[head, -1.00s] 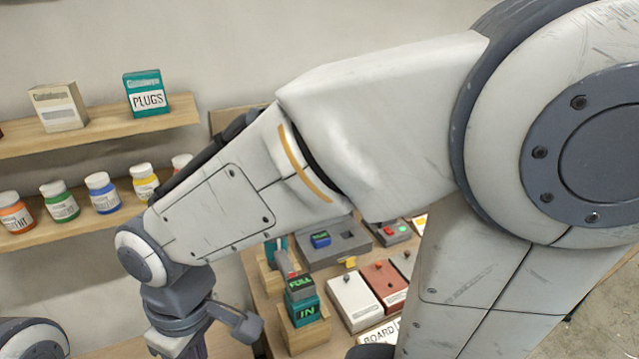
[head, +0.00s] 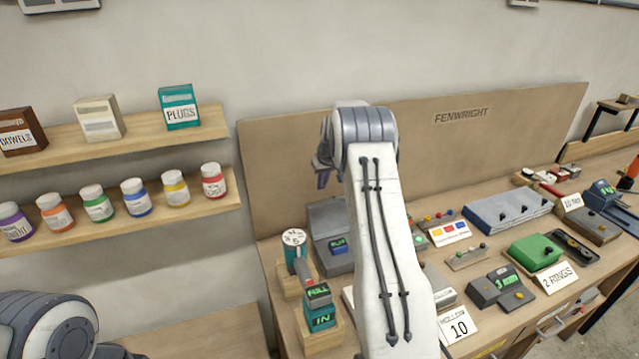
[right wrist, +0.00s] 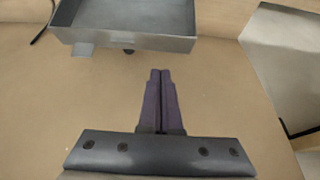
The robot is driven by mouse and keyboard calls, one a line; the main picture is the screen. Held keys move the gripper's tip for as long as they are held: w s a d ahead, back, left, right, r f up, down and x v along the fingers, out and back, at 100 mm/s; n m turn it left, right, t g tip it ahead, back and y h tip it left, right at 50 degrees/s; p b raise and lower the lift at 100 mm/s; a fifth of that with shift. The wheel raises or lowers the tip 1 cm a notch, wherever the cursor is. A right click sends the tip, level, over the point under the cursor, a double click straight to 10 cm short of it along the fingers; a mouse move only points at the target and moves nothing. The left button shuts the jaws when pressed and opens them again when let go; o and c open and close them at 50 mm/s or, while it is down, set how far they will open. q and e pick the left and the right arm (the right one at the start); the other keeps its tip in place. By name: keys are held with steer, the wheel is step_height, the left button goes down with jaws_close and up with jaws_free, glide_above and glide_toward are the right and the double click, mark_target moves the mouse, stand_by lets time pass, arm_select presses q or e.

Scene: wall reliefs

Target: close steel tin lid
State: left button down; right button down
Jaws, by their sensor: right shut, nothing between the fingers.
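A grey steel-looking box (right wrist: 125,44) shows in the right wrist view at the top, cut by the frame edge. Its wall faces me, with a small tab at lower left and a dark knob below; I cannot tell which part is a lid. In the head view a grey box (head: 325,217) stands at the bench's left end, partly hidden by my right arm; I cannot tell if it is the same one. My right gripper (head: 321,181) is above it by the backboard, its purple fingers (right wrist: 160,72) shut and empty, apart from the box in the wrist view. My left gripper is out of view.
The bench carries a dial post (head: 294,238), a FULL/IN block (head: 320,318), a green box (head: 535,251) and a blue-grey case (head: 505,208). A tan backboard (head: 430,150) rises behind. Shelves with bottles (head: 135,195) and cartons (head: 179,107) hang left.

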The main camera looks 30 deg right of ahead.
steer(key=shift+p+x, duration=1.5)
steer(key=shift+x, duration=2.3)
steer(key=shift+w+a, duration=0.1)
steer(key=shift+a, duration=0.1)
